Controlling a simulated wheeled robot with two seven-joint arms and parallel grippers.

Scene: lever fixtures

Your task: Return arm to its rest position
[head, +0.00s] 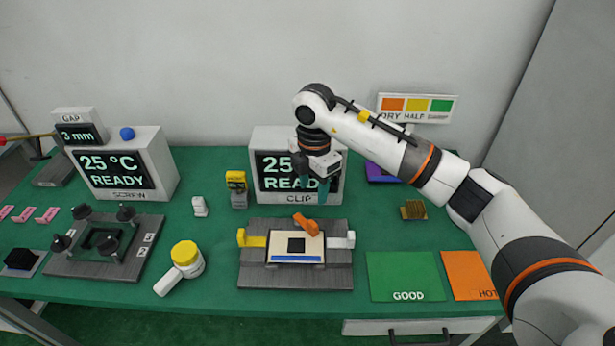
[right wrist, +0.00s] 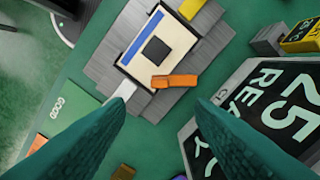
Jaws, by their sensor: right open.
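My right gripper (head: 321,190) hangs fingers-down in front of the CLIP display box (head: 297,198), above and behind the clip fixture (head: 258,277). In the right wrist view its two teal fingers (right wrist: 160,106) are wide apart with nothing between them. The fixture holds a cream board (head: 313,242) with a black square and a blue strip. An orange lever (head: 306,224) lies slanted at the board's back edge; it also shows in the right wrist view (right wrist: 175,81). A yellow block (head: 252,240) is on the left and a white one (head: 340,241) on the right. My left gripper is out of view.
The SCREW fixture (head: 147,255) and its display box (head: 150,165) stand at left. A yellow-topped white tool (head: 183,262) lies between the fixtures. The green GOOD mat (head: 405,272) and orange HOT mat (head: 467,270) are bare. A three-colour sign (head: 417,106) stands behind my right arm.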

